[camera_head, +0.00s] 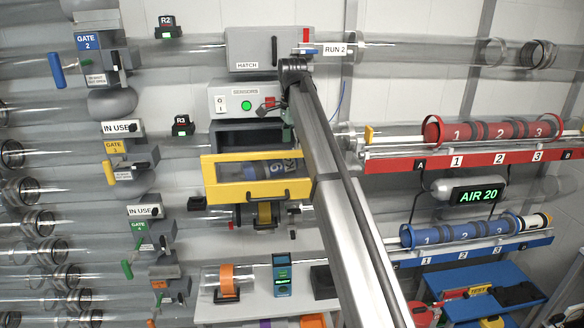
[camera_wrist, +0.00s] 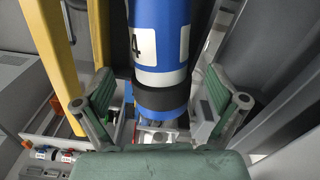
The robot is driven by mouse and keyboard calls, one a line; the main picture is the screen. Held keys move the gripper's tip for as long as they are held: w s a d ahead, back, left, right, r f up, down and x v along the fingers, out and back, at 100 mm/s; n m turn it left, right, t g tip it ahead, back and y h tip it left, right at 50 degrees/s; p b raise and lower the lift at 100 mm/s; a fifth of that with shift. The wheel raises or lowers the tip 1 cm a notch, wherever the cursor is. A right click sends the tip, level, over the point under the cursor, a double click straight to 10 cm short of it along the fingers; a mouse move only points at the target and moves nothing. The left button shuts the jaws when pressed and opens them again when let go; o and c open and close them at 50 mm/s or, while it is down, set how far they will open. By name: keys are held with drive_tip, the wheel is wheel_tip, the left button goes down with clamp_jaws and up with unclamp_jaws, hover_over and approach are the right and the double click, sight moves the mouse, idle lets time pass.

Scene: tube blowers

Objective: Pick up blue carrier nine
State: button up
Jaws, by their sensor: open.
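A blue carrier (camera_head: 262,170) lies in the yellow-framed tray (camera_head: 236,196), seen through its clear front. Its white label is partly covered by my arm, and I cannot read its number surely. In the wrist view, a blue carrier (camera_wrist: 158,48) with white and black bands hangs in the upper middle, and its label shows a 4. I cannot tell if it is the same carrier. My gripper (camera_wrist: 160,98) is open, with one green-grey finger on each side of this carrier in the picture. Contact is not clear. In the head view my gripper is mostly hidden by my arm.
A yellow bar (camera_wrist: 52,55) runs close to the left finger. A grey sensor box (camera_head: 240,103) and a hatch box (camera_head: 265,48) are above the tray. A red rack (camera_head: 466,155) and a blue rack (camera_head: 470,252) of carriers are at right, with clear tubes around.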

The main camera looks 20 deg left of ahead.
drive_tip(key=shift+f+p, duration=1.25)
drive_tip(key=shift+f, duration=1.65)
drive_tip(key=c, duration=1.6)
drive_tip(key=shift+r, duration=0.15)
